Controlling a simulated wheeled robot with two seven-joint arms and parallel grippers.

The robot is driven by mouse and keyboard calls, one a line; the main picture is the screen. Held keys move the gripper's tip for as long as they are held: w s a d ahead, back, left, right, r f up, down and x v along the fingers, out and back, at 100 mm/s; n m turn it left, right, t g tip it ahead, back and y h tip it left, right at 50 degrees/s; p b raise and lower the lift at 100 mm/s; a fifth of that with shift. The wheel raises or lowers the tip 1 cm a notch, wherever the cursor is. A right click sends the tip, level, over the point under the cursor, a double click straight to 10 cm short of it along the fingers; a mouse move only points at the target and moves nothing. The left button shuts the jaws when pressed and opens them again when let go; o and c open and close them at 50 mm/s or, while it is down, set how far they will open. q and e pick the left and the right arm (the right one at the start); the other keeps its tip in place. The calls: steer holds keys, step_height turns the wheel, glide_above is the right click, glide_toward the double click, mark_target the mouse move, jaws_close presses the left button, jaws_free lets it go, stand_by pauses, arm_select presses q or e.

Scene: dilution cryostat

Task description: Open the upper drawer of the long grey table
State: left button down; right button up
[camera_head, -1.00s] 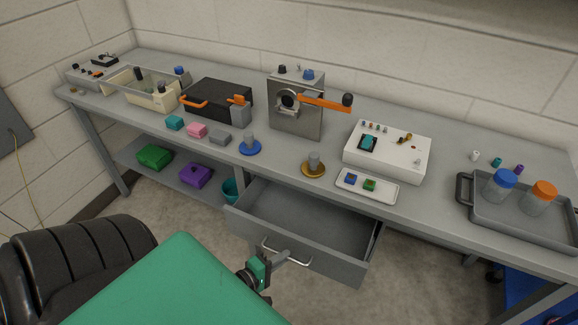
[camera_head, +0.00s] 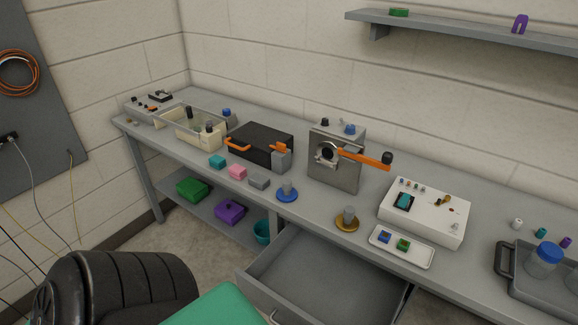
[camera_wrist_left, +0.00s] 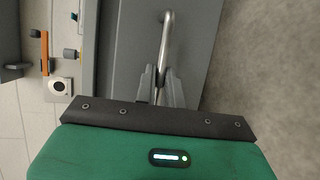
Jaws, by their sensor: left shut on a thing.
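The long grey table (camera_head: 470,285) runs along the wall. Its upper drawer (camera_head: 325,285) is pulled out, and its inside looks empty in the head view. The drawer's front runs off the bottom of that view. A bit of the drawer's bar handle (camera_head: 273,317) shows at the bottom edge. In the left wrist view, my left gripper (camera_wrist_left: 163,85) is shut on the metal handle (camera_wrist_left: 166,40) in front of the grey drawer front (camera_wrist_left: 130,50). My left arm's green part shows at the bottom of the head view; its gripper is out of frame there. My right gripper is not in view.
The tabletop holds a black case (camera_head: 260,145), a metal box with an orange lever (camera_head: 335,160), a white box (camera_head: 425,212) and a small white tray (camera_head: 402,248).

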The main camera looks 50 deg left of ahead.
arm_select(q)
steer(key=c, duration=1.5)
jaws_free()
